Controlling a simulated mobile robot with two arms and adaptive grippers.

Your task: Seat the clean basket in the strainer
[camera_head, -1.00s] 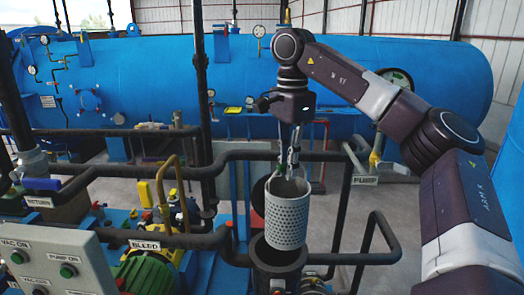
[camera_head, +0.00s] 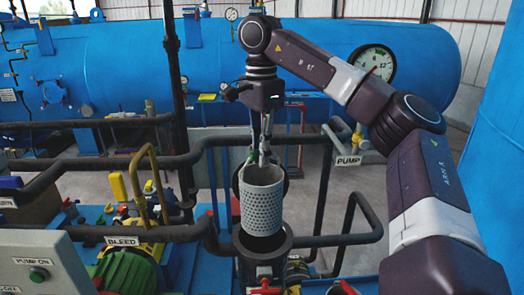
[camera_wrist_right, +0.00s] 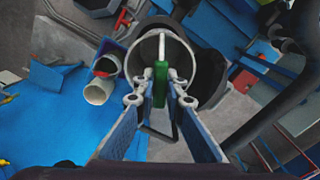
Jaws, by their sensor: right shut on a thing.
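The clean basket (camera_head: 262,205) is a light grey perforated cylinder, hanging roughly upright. My right gripper (camera_head: 261,156) is shut on its handle at the top; the handle's green grip (camera_wrist_right: 160,84) shows between the fingertips in the wrist view, with the basket's rim (camera_wrist_right: 139,48) beyond. The strainer (camera_head: 263,253) is a dark, open-topped cylinder directly below. The basket's lower end overlaps the strainer's mouth in the head view; I cannot tell whether it is just above or slightly inside. My left gripper is not in view.
A dark round lid-like part (camera_head: 285,184) stands behind the basket. Red-handled valves (camera_head: 265,290) sit below the strainer. Another pale cylinder (camera_wrist_right: 98,92) shows at left in the wrist view.

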